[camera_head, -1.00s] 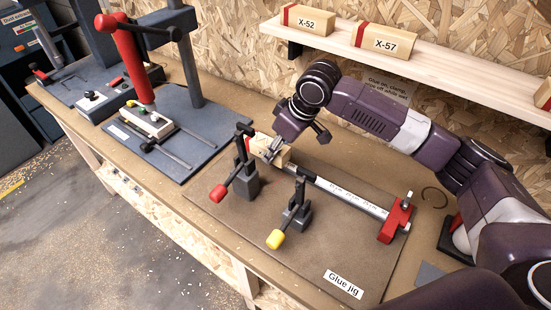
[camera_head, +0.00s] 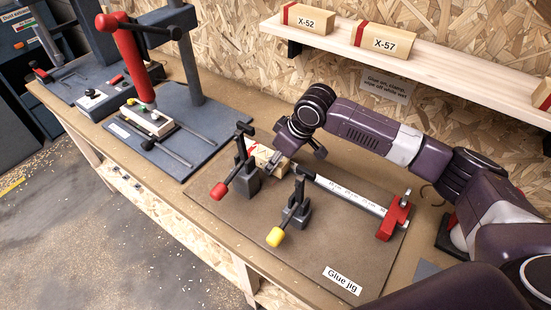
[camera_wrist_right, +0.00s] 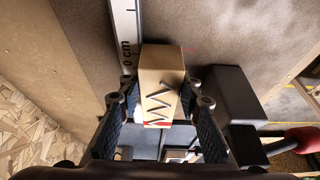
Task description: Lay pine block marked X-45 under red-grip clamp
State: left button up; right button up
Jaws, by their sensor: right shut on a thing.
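A pine block (camera_wrist_right: 162,70) with a red band and dark zigzag lines on its top face is between the fingers of my right gripper (camera_wrist_right: 160,118). No X-45 mark is readable on it. In the head view the block (camera_head: 265,154) is low over the glue jig, just behind the red-grip clamp (camera_head: 247,180); I cannot tell whether it touches the board. The clamp's red grip (camera_head: 219,191) points toward the front left. In the wrist view the block lies beside the ruler's 0 cm end, with the dark clamp body to its right. My left gripper is not in view.
A yellow-grip clamp (camera_head: 296,212) stands to the right on the glue jig board (camera_head: 315,258). A ruler (camera_head: 345,192) runs to a red stop (camera_head: 394,218). Blocks X-52 (camera_head: 307,19) and X-57 (camera_head: 383,42) sit on the shelf. A red-handled press (camera_head: 128,60) stands left.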

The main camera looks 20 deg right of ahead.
jog(key=o, duration=1.2)
jog(key=shift+f, duration=0.15)
jog(key=shift+r, duration=0.35)
jog(key=b+v, duration=0.2)
jog(key=v, duration=1)
jog(key=shift+r, duration=0.35)
